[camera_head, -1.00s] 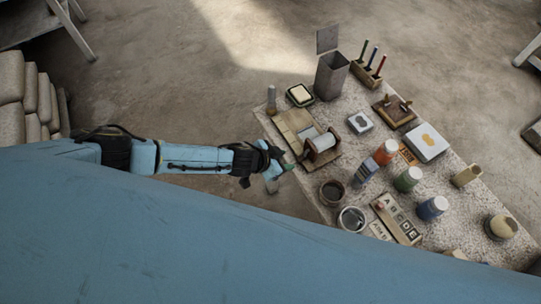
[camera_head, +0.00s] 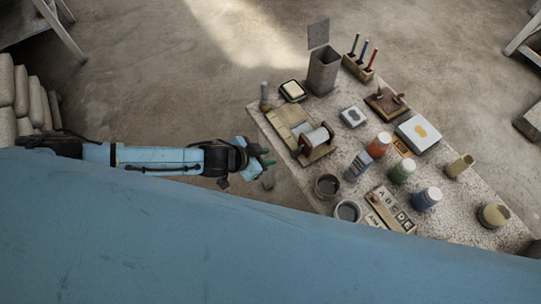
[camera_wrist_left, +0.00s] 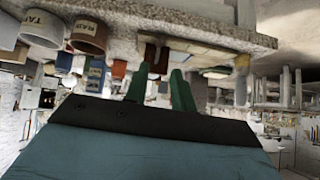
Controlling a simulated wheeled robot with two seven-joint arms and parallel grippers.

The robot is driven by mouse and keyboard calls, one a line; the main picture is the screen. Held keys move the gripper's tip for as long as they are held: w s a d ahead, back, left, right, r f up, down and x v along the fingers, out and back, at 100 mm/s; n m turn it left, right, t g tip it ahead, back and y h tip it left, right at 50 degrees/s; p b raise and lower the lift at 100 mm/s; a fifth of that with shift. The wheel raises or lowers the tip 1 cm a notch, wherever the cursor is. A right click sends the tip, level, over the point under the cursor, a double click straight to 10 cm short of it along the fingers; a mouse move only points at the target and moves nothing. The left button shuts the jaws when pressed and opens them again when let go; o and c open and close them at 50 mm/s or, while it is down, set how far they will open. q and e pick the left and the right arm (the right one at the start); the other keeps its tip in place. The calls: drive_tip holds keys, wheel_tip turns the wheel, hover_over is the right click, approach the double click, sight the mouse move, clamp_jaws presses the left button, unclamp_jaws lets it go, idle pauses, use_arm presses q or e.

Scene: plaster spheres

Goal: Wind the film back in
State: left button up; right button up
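A spool of pale film (camera_head: 317,138) lies on its side in a wooden holder near the table's left edge. A flat wooden board with a pale strip (camera_head: 299,127) adjoins it on the left. How much film is off the spool is too small to tell. My left gripper (camera_head: 266,159) is just off the table's left edge, left of the spool and apart from it. Its two green fingers stand apart with nothing between them, as the left wrist view (camera_wrist_left: 161,85) also shows. My right gripper is not in view.
The speckled table (camera_head: 460,215) is crowded. Nearby stand a dark cup (camera_head: 327,186), a blue bottle (camera_head: 358,166), an orange-red jar (camera_head: 379,145), a butter-coloured block in a dish (camera_head: 293,90) and a tall grey bin (camera_head: 323,70). Floor left of the table is clear.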

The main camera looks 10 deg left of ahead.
use_arm(q)
drive_tip(key=d+f+b, duration=0.1)
drive_tip(key=s+d+f+m+h+b, duration=0.1)
drive_tip(key=d+b, duration=0.1)
drive_tip(key=s+d+f+m+t+b, duration=0.1)
drive_tip(key=b, duration=0.1)
drive_tip(key=shift+s+d+f, duration=0.2)
drive_tip(key=shift+s+d, duration=0.05)
drive_tip(key=shift+d, duration=0.15)
clamp_jaws()
drive_tip(key=s+d+f+m+t+b, duration=0.3)
drive_tip(key=m+t+b, duration=0.45)
drive_tip(key=b, duration=0.95)
drive_tip(key=shift+g+h, duration=0.25)
drive_tip(key=shift+h, duration=0.15)
drive_tip(key=x, duration=0.3)
drive_tip(key=p+x, duration=0.1)
drive_tip(key=x, duration=0.1)
drive_tip(key=a+x, duration=0.1)
drive_tip(key=x, duration=0.2)
drive_tip(key=shift+w+d+f+p, duration=0.2)
drive_tip(key=shift+w+f+p, duration=0.2)
drive_tip(key=shift+w, duration=0.1)
drive_tip(key=shift+w+a+f+b, duration=0.35)
drive_tip(key=shift+w+a+f, duration=0.1)
drive_tip(key=shift+w+a, duration=0.25)
drive_tip(key=shift+w+a+f+b, duration=0.3)
drive_tip(key=shift+w+a+f, duration=0.25)
drive_tip(key=shift+a, duration=0.1)
